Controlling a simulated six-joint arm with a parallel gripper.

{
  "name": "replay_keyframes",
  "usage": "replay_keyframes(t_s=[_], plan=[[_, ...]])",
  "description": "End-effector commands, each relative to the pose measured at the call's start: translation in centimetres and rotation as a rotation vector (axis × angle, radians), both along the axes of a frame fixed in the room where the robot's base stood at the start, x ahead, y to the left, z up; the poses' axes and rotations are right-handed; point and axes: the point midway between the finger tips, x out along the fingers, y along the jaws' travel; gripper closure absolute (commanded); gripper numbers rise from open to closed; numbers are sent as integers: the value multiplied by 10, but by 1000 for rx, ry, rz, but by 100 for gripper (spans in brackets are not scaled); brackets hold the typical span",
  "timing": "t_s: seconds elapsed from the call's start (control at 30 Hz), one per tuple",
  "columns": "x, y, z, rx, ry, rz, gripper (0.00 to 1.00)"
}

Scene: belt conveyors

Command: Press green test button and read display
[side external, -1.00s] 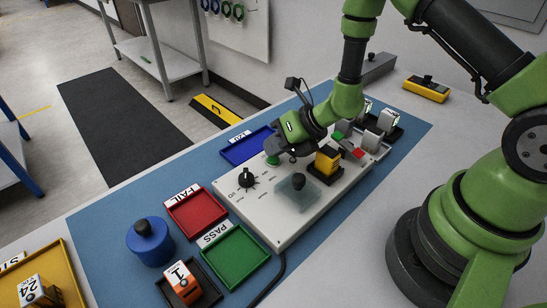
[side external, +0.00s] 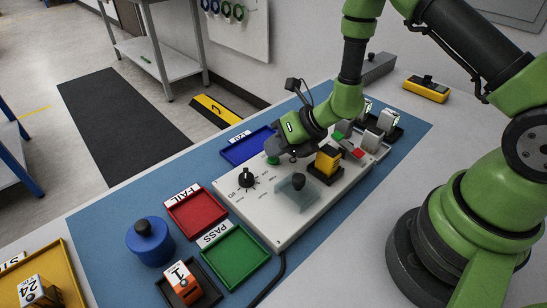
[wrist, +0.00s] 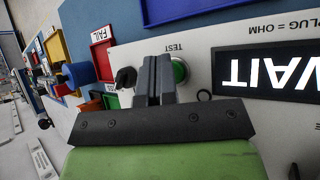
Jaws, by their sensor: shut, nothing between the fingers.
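The green test button (side external: 272,161) stands on the pale test panel (side external: 262,214). In the wrist view the green button (wrist: 180,71), labelled TEST, shows just right of my closed fingers (wrist: 154,70) and is partly hidden by them. In the side view my gripper (side external: 284,153) is low over the panel beside the button. I cannot tell whether the fingers touch it. The display (wrist: 270,75) is black with lit white letters, upside down in the wrist view, reading WAIT; its edge is cut off.
A black knob (side external: 247,178), a clear cover (side external: 296,192) and a yellow-and-black block (side external: 328,159) are on the panel. Red (side external: 196,215), green (side external: 236,258) and blue (side external: 245,149) trays lie around it. A blue cylinder (side external: 150,243) stands at the left.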

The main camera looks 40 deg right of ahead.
Motion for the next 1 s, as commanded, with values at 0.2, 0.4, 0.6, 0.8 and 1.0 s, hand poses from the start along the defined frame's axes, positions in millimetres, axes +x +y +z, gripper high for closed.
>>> replay_keyframes(t_s=[0.2, 0.4, 0.6, 0.8, 1.0], plan=[[0, 0, 11, 0, -2, 1, 100], [0, 0, 11, 0, -2, 1, 100], [1, 0, 18, 1, -5, 0, 100], [0, 0, 38, -1, -7, 1, 100], [1, 0, 56, 1, -6, 0, 100]])
